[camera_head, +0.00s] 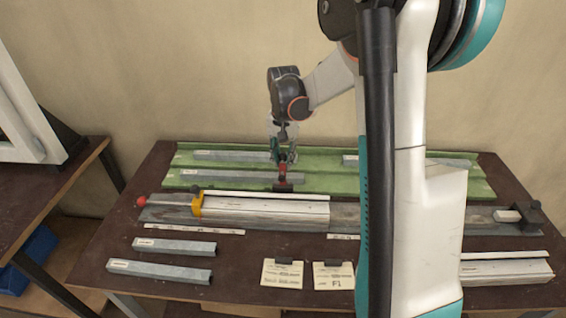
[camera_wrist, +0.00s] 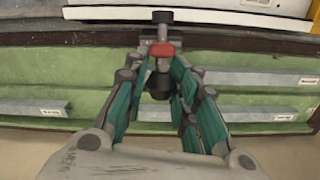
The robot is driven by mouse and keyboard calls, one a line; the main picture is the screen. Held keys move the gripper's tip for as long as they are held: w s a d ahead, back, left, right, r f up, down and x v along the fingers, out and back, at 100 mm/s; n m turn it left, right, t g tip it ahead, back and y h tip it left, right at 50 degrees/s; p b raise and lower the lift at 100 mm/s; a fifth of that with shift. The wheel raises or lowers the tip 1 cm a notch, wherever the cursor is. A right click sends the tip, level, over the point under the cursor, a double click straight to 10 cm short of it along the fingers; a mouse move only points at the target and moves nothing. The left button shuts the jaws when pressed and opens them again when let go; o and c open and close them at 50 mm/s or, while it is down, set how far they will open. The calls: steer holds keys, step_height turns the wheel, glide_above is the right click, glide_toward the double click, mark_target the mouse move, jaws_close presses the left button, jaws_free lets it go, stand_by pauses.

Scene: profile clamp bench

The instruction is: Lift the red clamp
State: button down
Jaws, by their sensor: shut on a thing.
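The red clamp (camera_wrist: 162,50) is a small tool with a red body and dark ends. In the wrist view it sits between the teal-lined fingers of my gripper (camera_wrist: 160,88), which are shut on it. In the head view the clamp (camera_head: 283,182) hangs below my gripper (camera_head: 284,158), over the front part of the green tray (camera_head: 330,186). Its dark lower end shows close to the tray's front edge; I cannot tell whether it touches anything.
Grey metal profiles (camera_head: 232,177) lie in the green tray. In front, a long pale profile (camera_head: 265,210) lies on a grey rail with a yellow clamp (camera_head: 197,203) at its left. Two short profiles (camera_head: 174,246) and two paper cards (camera_head: 283,273) lie nearer on the brown table.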

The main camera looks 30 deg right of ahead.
steer(key=shift+g+y, duration=0.4)
steer(key=shift+g, duration=0.2)
steer(key=w+d, duration=0.1)
steer(key=w+d+f, duration=0.1)
steer(key=w, duration=0.1)
steer(key=shift+w+f, duration=0.2)
steer(key=shift+w, duration=0.05)
steer(key=shift+d, duration=0.1)
steer(key=c, duration=1.3)
jaws_free()
steer(key=shift+w, duration=0.1)
steer(key=shift+c, duration=0.2)
step_height(320, 180, up, 12)
steer(key=w, duration=0.1)
steer(key=shift+d, duration=0.45)
